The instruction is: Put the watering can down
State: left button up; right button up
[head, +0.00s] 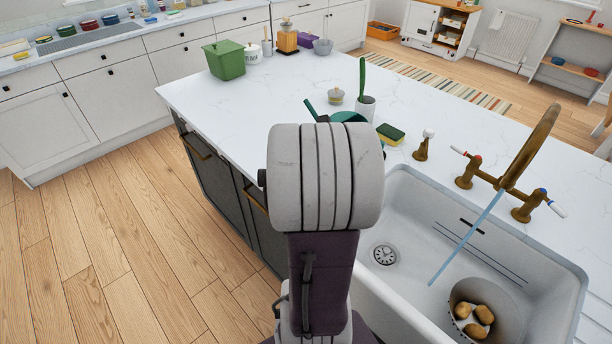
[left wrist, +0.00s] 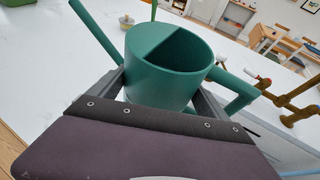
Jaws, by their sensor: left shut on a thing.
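A dark green watering can (left wrist: 165,80) fills the middle of the left wrist view, roughly upright, with its spout to the upper left and its handle to the right. My left gripper (left wrist: 162,90) is shut on its body, one finger on each side. In the head view only the spout and part of the rim of the watering can (head: 347,117) show behind my arm, over the white worktop (head: 233,112). I cannot tell whether its base touches the worktop. The left gripper is hidden there by my arm. My right gripper is in neither view.
A pot with a green brush (head: 366,107), a sponge (head: 391,134) and a small lidded jar (head: 336,96) stand near the can. The sink (head: 410,225), with a running brass tap (head: 528,150) and a pot of potatoes (head: 475,312), is right. Worktop left of the can is clear.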

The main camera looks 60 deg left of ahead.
pick_arm(q)
jog(key=s+a+f, duration=0.2)
jog(key=a+f, duration=0.1)
jog(key=s+a+f, duration=0.2)
jog(key=a+f, duration=0.1)
jog(key=f, duration=0.1)
jog(key=s+a+f, duration=0.2)
jog(key=a+f, duration=0.1)
jog(key=shift+s+a+f+p, duration=0.2)
jog(key=shift+s+p, duration=0.1)
jog(key=shift+p, duration=0.05)
jog(key=shift+a+f, duration=0.2)
jog(key=shift+f, duration=0.15)
jog(key=shift+d, duration=0.1)
jog(key=shift+f, duration=0.1)
jog(key=o, duration=1.3)
